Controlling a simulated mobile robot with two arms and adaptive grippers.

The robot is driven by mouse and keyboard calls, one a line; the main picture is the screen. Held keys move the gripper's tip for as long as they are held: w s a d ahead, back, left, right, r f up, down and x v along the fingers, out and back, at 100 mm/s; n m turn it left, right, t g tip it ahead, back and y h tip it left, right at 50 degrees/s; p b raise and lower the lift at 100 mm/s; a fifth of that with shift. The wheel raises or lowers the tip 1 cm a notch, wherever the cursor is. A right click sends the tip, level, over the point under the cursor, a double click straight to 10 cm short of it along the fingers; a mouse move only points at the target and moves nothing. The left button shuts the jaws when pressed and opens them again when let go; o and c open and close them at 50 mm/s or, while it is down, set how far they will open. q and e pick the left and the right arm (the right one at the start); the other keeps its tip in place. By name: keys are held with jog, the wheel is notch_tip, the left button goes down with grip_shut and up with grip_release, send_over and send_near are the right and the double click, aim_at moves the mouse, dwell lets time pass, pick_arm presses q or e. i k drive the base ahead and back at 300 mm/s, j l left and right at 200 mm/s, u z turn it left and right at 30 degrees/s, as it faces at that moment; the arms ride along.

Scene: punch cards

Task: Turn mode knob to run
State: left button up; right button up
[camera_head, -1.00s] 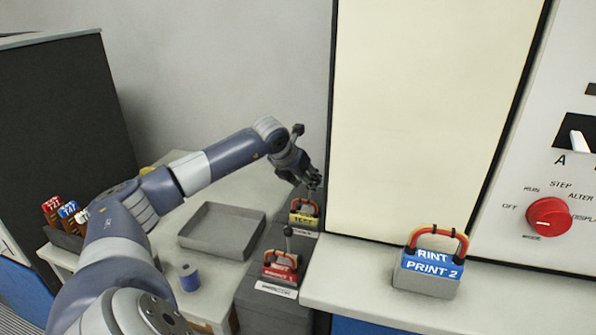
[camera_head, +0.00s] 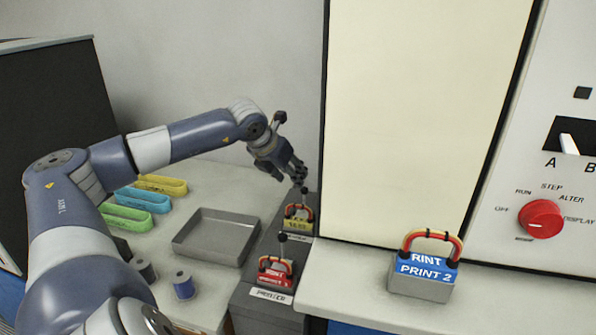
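The red mode knob (camera_head: 541,218) is on the pale control panel (camera_head: 500,240) at the right. The labels OFF, RUN, STEP, ALTER and DISPLAY stand around it. I cannot tell for sure which label it points at. My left gripper (camera_head: 302,180) is far to the left of the knob, above the yellow-labelled block (camera_head: 298,225) with a red handle. Its fingers are small and dark, and their opening is unclear. My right gripper is not in view.
A blue PRINT 2 block (camera_head: 424,268) with an arched handle stands on the pale ledge (camera_head: 340,275). A red-labelled block (camera_head: 274,275), an empty grey tray (camera_head: 215,237), coloured strips (camera_head: 140,200) and spools (camera_head: 183,285) are at the left. A switch (camera_head: 569,144) is above the knob.

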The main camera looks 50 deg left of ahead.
aim_at(542, 219)
jog(key=k+l, duration=0.2)
jog(key=k, duration=0.3)
jog(key=k+l, duration=0.15)
jog(key=k, duration=0.35)
jog(key=k+l, duration=0.2)
jog(key=k, duration=0.25)
